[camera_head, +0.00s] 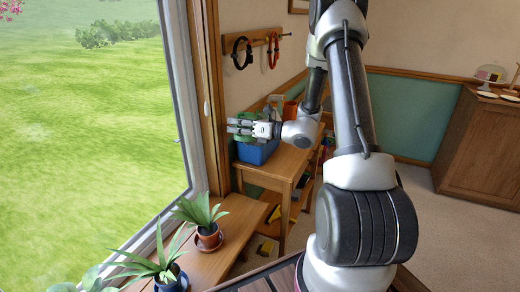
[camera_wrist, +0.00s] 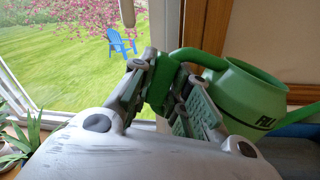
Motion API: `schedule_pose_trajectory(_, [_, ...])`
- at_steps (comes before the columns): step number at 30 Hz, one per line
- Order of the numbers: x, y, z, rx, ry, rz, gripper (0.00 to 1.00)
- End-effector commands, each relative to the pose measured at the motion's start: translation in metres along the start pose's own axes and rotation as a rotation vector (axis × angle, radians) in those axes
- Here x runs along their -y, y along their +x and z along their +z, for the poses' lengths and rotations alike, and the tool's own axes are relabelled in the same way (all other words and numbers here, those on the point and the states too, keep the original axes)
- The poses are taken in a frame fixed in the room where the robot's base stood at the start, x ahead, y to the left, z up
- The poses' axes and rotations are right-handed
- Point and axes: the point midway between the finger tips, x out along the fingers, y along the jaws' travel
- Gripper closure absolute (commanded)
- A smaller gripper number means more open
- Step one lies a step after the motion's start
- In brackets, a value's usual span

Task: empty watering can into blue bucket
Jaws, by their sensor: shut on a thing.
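The green watering can (camera_wrist: 245,98) fills the right of the wrist view, with the letters "FILL" on its side. My gripper (camera_wrist: 163,85) is shut on its handle. The can looks close to upright there, and its inside is hidden. In the head view my gripper (camera_head: 238,127) is over the blue bucket (camera_head: 257,152) and hides most of the can; only small green parts show around the fingers. The bucket stands on a wooden table. A blue strip below the can in the wrist view (camera_wrist: 301,130) looks like its rim. The bucket's inside is hidden.
The wooden table (camera_head: 283,163) stands against the wall beside the window. Potted plants (camera_head: 207,233) stand on the sill bench in front. Hooks with hanging loops (camera_head: 272,50) are on the wall above. A wooden cabinet (camera_head: 480,145) stands at right, with open carpet before it.

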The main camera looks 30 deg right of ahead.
Motion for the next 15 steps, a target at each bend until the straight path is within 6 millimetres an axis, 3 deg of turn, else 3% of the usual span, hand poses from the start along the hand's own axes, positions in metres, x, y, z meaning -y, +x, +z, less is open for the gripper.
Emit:
schedule_pose_trajectory(7, [0.005, 0.000, -0.015, -0.001, -0.068, -0.003, 1.00])
schedule_pose_trajectory(15, [0.020, 0.001, -0.052, -0.005, -0.255, -0.008, 1.00])
